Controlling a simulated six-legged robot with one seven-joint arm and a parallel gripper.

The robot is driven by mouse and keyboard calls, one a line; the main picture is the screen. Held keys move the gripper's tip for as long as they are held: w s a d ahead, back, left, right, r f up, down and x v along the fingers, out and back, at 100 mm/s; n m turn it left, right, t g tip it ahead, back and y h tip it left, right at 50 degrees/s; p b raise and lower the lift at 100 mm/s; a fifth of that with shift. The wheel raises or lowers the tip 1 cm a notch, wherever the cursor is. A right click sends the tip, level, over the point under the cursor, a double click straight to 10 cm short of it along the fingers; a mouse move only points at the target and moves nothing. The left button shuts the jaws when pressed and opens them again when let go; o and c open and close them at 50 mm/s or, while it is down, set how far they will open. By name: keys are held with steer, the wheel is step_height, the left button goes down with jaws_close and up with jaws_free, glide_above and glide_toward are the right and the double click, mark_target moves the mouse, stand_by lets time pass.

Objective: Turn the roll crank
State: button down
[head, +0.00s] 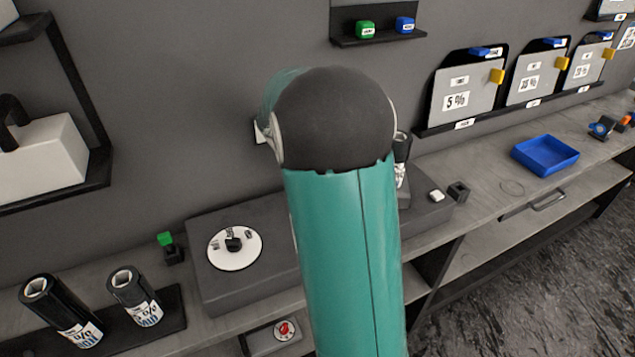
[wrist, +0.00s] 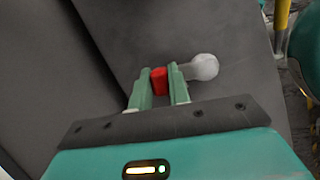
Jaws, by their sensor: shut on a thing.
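In the wrist view, my gripper (wrist: 160,82) is shut on a small red block (wrist: 159,81), gripped between its two green fingers. The red block looks like the grip of the roll crank, but I cannot see how it joins the rest. A rounded pale grey-white piece (wrist: 205,67) lies just right of the right finger, beside a dark grey surface. In the head view my teal arm covers the gripper and the middle of the grey bench unit (head: 215,290), so the crank is hidden there.
A white disc (head: 222,262) with a dark hub sits on the unit's left part. Two black rolls (head: 65,315) (head: 138,298) stand at the lower left. A blue tray (head: 545,155) is on the right bench. A white box (head: 40,160) is shelved left.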

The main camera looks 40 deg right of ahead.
steer(key=shift+w+a+r+n, duration=0.1)
steer(key=shift+w+a+n, duration=0.1)
steer(key=shift+n, duration=0.2)
steer(key=c, duration=1.3)
jaws_free()
steer(key=v, duration=1.3)
steer(key=shift+s+a+r, duration=0.15)
steer(key=shift+a+r, duration=0.05)
steer(key=shift+r, duration=0.2)
